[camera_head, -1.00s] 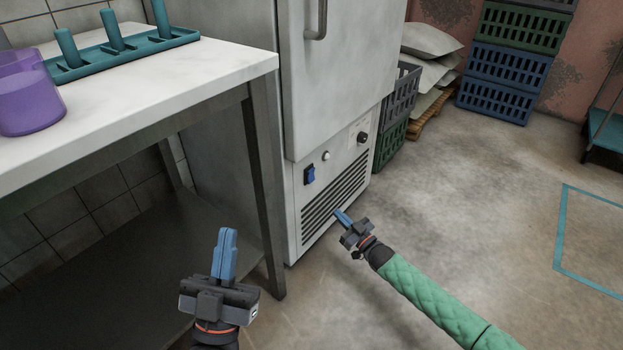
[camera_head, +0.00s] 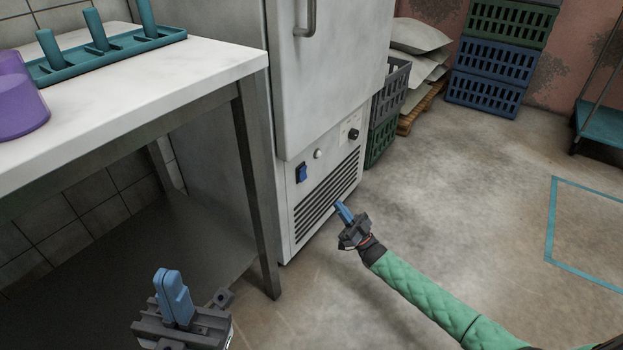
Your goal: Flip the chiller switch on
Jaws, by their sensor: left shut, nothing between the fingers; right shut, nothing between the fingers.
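The chiller (camera_head: 333,75) is a tall white cabinet with a door handle and a lower front panel. A blue rocker switch (camera_head: 301,173) sits at the left of that panel, above the vent grille; its on or off position is too small to tell. My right gripper (camera_head: 339,207) is shut and empty, in front of the grille's lower right part, below and to the right of the switch. My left gripper (camera_head: 168,273) is shut and empty, pointing up, at the lower left in front of the table, well apart from the switch.
A white-topped table (camera_head: 190,72) stands left of the chiller, its leg (camera_head: 257,190) close to the panel. It bears a teal rack (camera_head: 110,55) and purple containers (camera_head: 20,105). Crates (camera_head: 388,100) and sacks (camera_head: 420,40) stand to the right. The floor in front is clear.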

